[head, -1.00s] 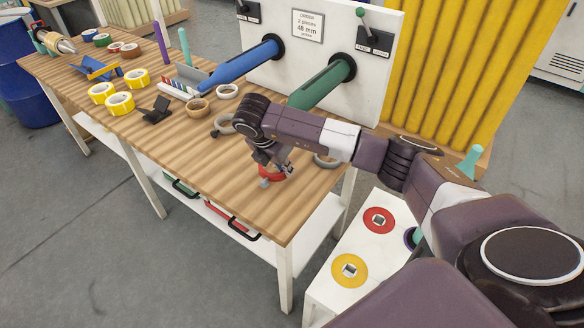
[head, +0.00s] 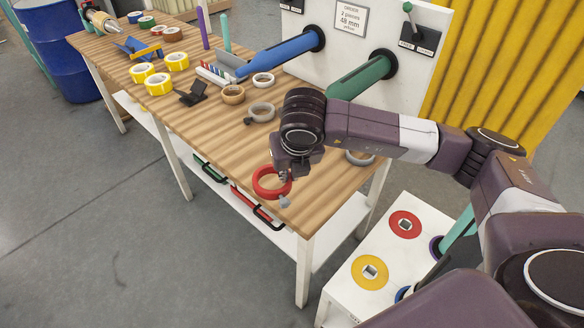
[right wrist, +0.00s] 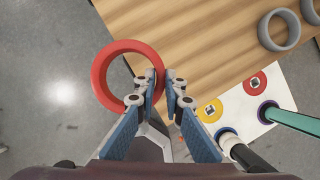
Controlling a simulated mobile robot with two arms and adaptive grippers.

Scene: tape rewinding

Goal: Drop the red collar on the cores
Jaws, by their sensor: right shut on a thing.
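My right gripper (head: 284,192) is shut on a red ring (head: 258,188), which I take to be the red collar. In the right wrist view, the fingertips (right wrist: 163,85) pinch the right side of the ring (right wrist: 97,80), and its hole is empty. The ring shows over the bench's front edge and the floor. Which things are the cores is not certain. Two bare grey rings lie on the bench: one (head: 251,113) near the middle, one (head: 359,160) partly behind my right arm. My left gripper is not in view.
The wooden bench (head: 225,140) holds several yellow rolls (head: 159,84), a tan ring (head: 233,94) and a black holder (head: 194,93). Blue (head: 280,52) and green (head: 362,80) spindles jut over it. A white stand (head: 338,290) with red (head: 405,215) and yellow (head: 357,271) discs is at lower right.

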